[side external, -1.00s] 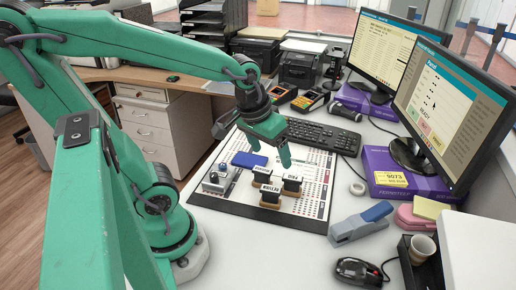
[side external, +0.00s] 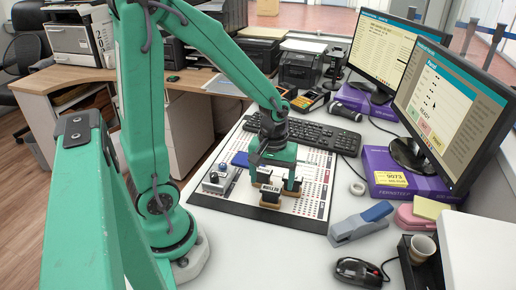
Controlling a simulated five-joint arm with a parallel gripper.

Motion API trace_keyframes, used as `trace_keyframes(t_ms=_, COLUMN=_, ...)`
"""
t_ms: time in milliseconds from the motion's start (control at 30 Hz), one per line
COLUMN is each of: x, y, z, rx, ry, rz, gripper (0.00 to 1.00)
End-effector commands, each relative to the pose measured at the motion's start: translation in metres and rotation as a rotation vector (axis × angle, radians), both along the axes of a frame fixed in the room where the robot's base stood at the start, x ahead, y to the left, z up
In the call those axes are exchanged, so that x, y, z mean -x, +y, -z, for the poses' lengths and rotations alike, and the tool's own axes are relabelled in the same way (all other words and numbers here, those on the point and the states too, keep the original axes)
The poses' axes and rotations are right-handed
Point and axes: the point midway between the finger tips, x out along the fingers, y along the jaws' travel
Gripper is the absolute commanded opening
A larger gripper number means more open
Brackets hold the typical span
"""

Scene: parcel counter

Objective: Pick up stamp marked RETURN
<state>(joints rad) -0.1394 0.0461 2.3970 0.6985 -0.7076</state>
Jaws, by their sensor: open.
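Three stamps with black label blocks and brown bases stand close together on a printed mat (side external: 238,205). The front stamp (side external: 270,191) has white lettering that may read RETURN, but it is too small to be sure. A second stamp (side external: 263,173) stands behind it, partly hidden by my gripper. A third stamp (side external: 295,188) stands to the right, mostly behind a finger. My gripper (side external: 271,179) is open and low over the group, its green fingers pointing down to the left and right of the stamps. Nothing is visibly held; whether a finger touches a stamp cannot be told.
A blue pad (side external: 240,159) and a small metal device (side external: 215,180) lie left of the stamps. The white counter in front of the mat is clear.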

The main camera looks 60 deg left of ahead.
Motion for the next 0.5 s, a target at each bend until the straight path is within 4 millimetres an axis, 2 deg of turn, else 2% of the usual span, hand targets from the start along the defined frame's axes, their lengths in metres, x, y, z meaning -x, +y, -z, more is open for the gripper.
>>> trace_keyframes(t_ms=500, x=0.000, y=0.000, z=0.026, rx=0.000, ry=0.001, rz=0.002, gripper=0.78)
